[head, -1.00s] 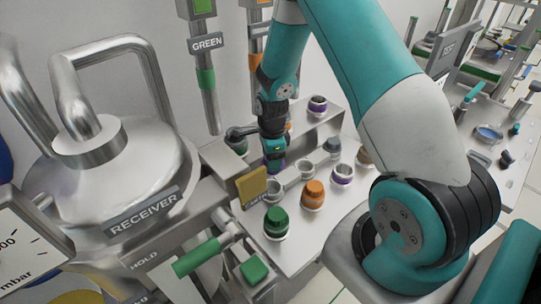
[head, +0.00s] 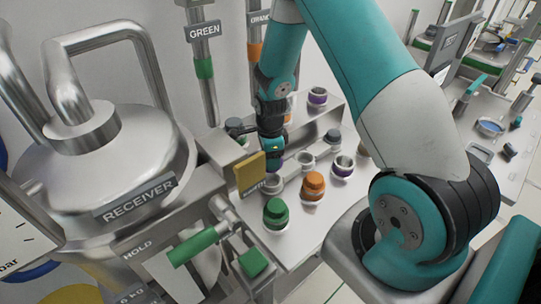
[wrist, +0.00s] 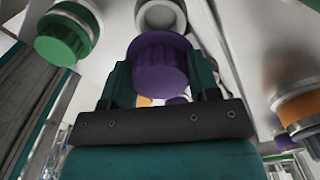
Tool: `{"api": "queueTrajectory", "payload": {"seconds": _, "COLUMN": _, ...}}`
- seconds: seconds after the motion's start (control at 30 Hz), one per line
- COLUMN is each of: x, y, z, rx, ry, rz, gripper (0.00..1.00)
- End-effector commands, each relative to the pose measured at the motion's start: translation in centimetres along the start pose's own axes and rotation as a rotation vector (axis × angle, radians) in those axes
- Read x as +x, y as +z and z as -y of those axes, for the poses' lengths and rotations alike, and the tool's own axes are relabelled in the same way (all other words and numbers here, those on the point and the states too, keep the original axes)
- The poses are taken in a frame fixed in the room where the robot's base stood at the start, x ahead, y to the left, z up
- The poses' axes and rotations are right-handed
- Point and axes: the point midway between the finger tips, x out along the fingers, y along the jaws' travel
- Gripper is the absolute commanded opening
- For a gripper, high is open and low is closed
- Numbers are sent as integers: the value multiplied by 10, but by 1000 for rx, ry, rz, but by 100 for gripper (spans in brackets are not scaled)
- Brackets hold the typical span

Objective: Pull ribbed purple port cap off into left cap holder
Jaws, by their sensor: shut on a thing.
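My gripper (head: 276,157) points down over the bench. In the wrist view its teal fingers (wrist: 160,85) are shut on the ribbed purple cap (wrist: 160,66). In the head view the cap is mostly hidden at the fingertips. A pale grey open cup (head: 272,187), the left one of two holders, stands just below and in front of the gripper. I cannot tell whether the cap touches it. The right cup (head: 305,160) looks empty. A port with a purple band (head: 342,167) stands uncapped to the right. In the wrist view a pale ring (wrist: 160,14) lies just beyond the cap.
A green cap (head: 276,213) and an orange cap (head: 313,185) sit in front of and right of the cups. A yellow block (head: 250,174) stands close on the left. A second purple-banded fitting (head: 317,97) is on the raised back shelf. The receiver vessel (head: 110,175) fills the left.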

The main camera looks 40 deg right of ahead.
Motion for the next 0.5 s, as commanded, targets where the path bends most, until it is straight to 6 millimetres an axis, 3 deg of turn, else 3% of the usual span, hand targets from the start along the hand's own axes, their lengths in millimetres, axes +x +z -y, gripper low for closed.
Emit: {"api": "queueTrajectory", "payload": {"seconds": 0.5, "x": 28, "y": -1, "z": 0, "rx": 0, "ry": 1, "rz": 0, "gripper": 23}}
